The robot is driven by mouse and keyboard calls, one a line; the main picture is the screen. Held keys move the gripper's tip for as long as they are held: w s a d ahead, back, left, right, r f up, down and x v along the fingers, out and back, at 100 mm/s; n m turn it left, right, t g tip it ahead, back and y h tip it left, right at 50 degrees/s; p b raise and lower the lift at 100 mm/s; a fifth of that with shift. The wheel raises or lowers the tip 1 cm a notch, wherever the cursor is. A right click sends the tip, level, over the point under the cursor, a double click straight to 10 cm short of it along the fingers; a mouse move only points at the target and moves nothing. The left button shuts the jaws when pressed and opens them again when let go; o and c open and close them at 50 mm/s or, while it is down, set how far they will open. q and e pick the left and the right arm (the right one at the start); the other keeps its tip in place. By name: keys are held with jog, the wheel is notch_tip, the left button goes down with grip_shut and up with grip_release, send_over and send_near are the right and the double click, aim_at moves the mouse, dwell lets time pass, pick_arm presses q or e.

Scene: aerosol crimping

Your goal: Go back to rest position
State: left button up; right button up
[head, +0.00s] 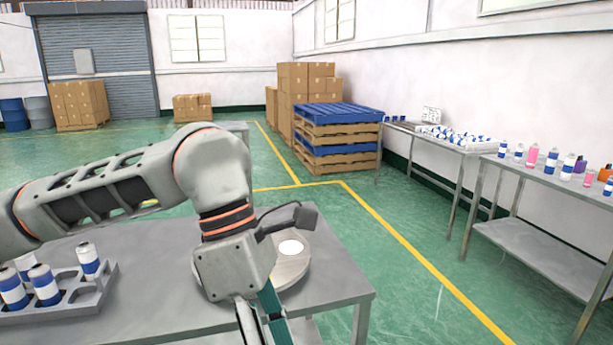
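My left arm comes in from the left and bends down over the near grey table (335,275). My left gripper (262,328) hangs below the wrist near the table's front edge. Its fingers run off the bottom of the head view, so the tips and anything between them are hidden. A round grey disc (298,268) with a white circle (291,248) on top sits on the table, partly behind my wrist. A grey rack (104,284) at the left holds several white and blue cans (43,284). My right gripper does not show.
Steel tables with cans and bottles (532,155) line the right wall. Blue and wooden pallets (338,135) and stacked cardboard boxes (305,85) stand at the back. The green floor (395,285) right of the near table is clear.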

pick_arm(q)
jog(key=s+d+g+h, duration=0.3)
jog(key=s+d, duration=0.1)
jog(key=d, duration=0.2)
jog(key=d+r+n+g+h, duration=0.3)
jog(key=d+r+n+h, duration=0.35)
jog(key=h, duration=0.55)
jog(key=w+a+n+t+h, duration=0.2)
jog(key=w+n+t+h, duration=0.4)
jog(key=w+n+t, duration=0.3)
jog(key=w+a+f+n+t+y, duration=0.55)
jog(key=f+n+t, duration=0.35)
jog(key=n, duration=0.3)
jog(key=w+a+f+n+t+y, duration=0.4)
jog(key=a+f+n+t+y, duration=0.2)
jog(key=f+n+t, duration=0.5)
jog(key=s+a+f+n+g+y, duration=0.3)
jog(key=s+a+f, duration=0.2)
jog(key=f, duration=0.5)
jog(key=s+a+f+n+g+y, duration=0.3)
jog(key=s+a+f+n+y, duration=0.1)
jog(key=f, duration=0.7)
jog(key=s+a+f+n+g+y, duration=0.3)
jog(key=s+a+f, duration=0.3)
jog(key=f, duration=0.5)
jog(key=shift+s+a+n, duration=0.35)
jog(key=shift+s+n, duration=0.4)
jog(key=shift+s, duration=0.3)
